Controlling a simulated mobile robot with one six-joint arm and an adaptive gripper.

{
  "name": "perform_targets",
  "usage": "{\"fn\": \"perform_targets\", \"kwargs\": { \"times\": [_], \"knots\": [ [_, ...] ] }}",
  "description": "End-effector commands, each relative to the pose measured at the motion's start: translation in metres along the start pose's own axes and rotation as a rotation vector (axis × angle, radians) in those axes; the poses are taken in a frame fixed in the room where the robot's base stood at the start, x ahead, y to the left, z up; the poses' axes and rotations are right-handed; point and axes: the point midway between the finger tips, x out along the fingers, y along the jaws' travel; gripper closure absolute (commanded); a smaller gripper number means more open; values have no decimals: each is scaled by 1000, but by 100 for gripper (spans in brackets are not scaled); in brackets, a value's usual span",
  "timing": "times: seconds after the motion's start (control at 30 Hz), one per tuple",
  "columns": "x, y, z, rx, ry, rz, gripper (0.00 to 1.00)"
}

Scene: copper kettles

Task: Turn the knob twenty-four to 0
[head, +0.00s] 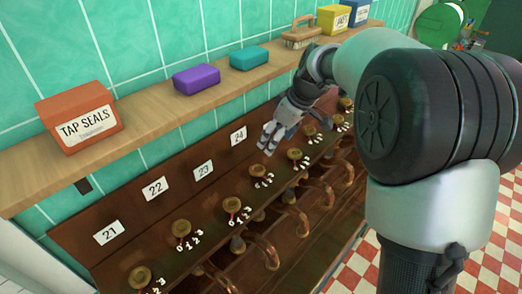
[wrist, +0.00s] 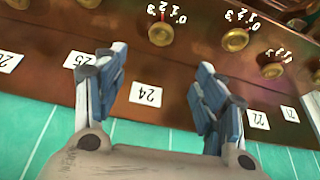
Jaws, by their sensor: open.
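The knob twenty-four (wrist: 160,33) is a round brass knob just ahead of my fingertips in the wrist view. A small red mark shows on its digit side, near the middle digits; the exact digit is hard to read. In the head view the knob (head: 256,173) sits below and right of the label 24 (head: 238,135). That label also shows between my fingers in the wrist view (wrist: 146,95). My gripper (wrist: 162,62) is open and empty, its blue-grey fingers apart. In the head view my gripper (head: 268,140) hangs by the board, above and right of the knob, not touching it.
Similar knobs stand close by, such as one (wrist: 236,40) beside it and one (head: 294,155) on the other side. Copper pipes (head: 295,218) curve out below. A wooden shelf (head: 150,122) overhangs the board, carrying a tap seals box (head: 78,118), two coloured blocks and a brush.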

Motion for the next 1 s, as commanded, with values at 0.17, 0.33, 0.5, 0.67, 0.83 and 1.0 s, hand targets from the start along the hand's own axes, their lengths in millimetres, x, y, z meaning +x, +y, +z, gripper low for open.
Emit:
{"fn": "perform_targets", "kwargs": {
  "times": [0.17,0.33,0.5,0.67,0.83,1.0],
  "knots": [
    [26,-1,1,0,-3,-3,36],
    [64,-1,2,2,-4,-3,36],
    [101,-1,2,0,-4,-3,36],
    [133,-1,2,2,-3,-2,36],
    [158,-1,1,1,-3,-1,36],
    [169,0,1,2,-1,1,36]
  ]
}}
